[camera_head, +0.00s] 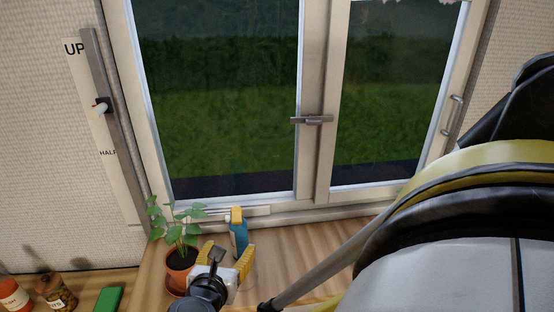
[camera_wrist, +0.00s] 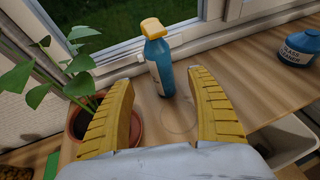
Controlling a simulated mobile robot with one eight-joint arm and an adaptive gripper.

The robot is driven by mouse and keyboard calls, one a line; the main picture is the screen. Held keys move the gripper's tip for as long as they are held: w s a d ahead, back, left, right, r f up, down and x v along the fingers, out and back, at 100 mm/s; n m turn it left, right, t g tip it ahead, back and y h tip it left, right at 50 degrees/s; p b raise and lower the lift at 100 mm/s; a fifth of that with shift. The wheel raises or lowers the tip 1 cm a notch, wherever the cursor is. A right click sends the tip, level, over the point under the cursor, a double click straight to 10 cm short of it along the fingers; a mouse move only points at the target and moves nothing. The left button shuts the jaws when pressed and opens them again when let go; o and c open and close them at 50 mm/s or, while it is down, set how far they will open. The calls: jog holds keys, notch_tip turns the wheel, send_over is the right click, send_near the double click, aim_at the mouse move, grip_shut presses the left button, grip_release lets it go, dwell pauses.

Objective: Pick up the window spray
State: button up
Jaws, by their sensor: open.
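The window spray, a blue bottle with a yellow spray head, stands upright on the wooden sill near the window; it shows in the head view (camera_head: 238,236) and the wrist view (camera_wrist: 160,66). My gripper (camera_head: 227,262) is open and empty, with its yellow fingers (camera_wrist: 160,105) pointing toward the bottle. In the wrist view the bottle stands beyond the fingertips, in line with the gap between them. In the head view my gripper partly hides the lower part of the bottle.
A potted plant (camera_head: 181,257) stands close on the left of my gripper, its leaves spreading near the bottle. A blue container marked glass cleaner (camera_wrist: 298,48) stands at the right. Jars (camera_head: 56,293) and a green block (camera_head: 108,299) are at lower left. The window (camera_head: 215,100) rises behind.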

aim_at(237, 241)
jog(key=b+x, duration=0.1)
jog(key=x, duration=0.4)
jog(key=shift+w+f, duration=0.1)
jog(key=shift+f, duration=0.1)
jog(key=b+x, duration=0.1)
jog(key=x, duration=0.1)
jog(key=f+b+x, duration=0.1)
jog(key=b+x, duration=0.1)
jog(key=x, duration=0.1)
jog(key=shift+s, duration=0.2)
jog(key=shift+w, duration=0.15)
jog(key=shift+c, duration=0.4)
jog(key=c, duration=1.3)
